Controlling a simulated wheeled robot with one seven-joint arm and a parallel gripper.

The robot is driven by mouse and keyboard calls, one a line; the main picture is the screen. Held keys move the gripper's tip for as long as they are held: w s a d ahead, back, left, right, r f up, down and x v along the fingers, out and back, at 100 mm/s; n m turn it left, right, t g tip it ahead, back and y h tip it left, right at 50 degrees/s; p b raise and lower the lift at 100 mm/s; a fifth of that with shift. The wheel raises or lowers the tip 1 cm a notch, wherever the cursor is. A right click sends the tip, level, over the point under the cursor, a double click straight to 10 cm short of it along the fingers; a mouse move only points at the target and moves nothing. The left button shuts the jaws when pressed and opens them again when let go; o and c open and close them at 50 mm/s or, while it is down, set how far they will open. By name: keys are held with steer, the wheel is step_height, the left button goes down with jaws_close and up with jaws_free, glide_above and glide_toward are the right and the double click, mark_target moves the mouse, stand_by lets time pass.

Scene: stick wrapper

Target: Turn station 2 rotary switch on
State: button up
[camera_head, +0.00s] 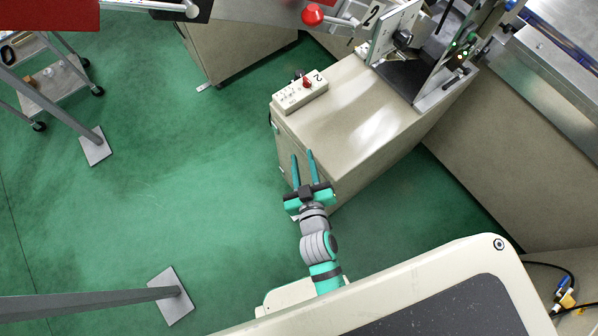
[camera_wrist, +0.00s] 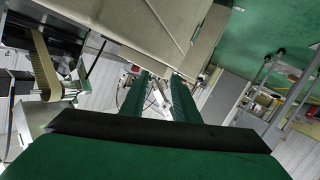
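The station 2 switch box (camera_head: 300,92) is a small cream box marked "2". It lies on the left part of a beige cabinet top in the head view. Its red rotary switch (camera_head: 307,84) is on the upper face near the "2"; its exact setting is too small to tell. My gripper (camera_head: 303,155) is open and empty, with two parallel teal fingers pointing up the picture toward the box. It is well short of the box, by the cabinet's near left side. The wrist view also shows the fingers apart (camera_wrist: 160,83); I cannot make out the switch there.
The beige cabinet (camera_head: 365,118) carries a dark machine fixture (camera_head: 405,75) at its back right. A cart (camera_head: 52,85) stands at far left. Green floor (camera_head: 190,160) is free left of the cabinet.

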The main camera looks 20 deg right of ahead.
steer(key=s+a+y, duration=0.1)
steer(key=s+a, duration=0.2)
steer(key=s, duration=0.3)
steer(key=shift+a+f, duration=0.15)
steer(key=shift+a, duration=0.15)
steer(key=shift+s, duration=0.2)
steer(key=s+a+r+y, duration=0.1)
steer(key=s+a+r, duration=0.2)
steer(key=s, duration=0.4)
steer(key=s+a+r+m, duration=0.1)
steer(key=s+a+r, duration=0.1)
steer(key=s+a, duration=0.4)
steer(key=shift+s+r+m+y, duration=0.3)
steer(key=shift+s+r+y, duration=0.1)
steer(key=shift+s, duration=0.05)
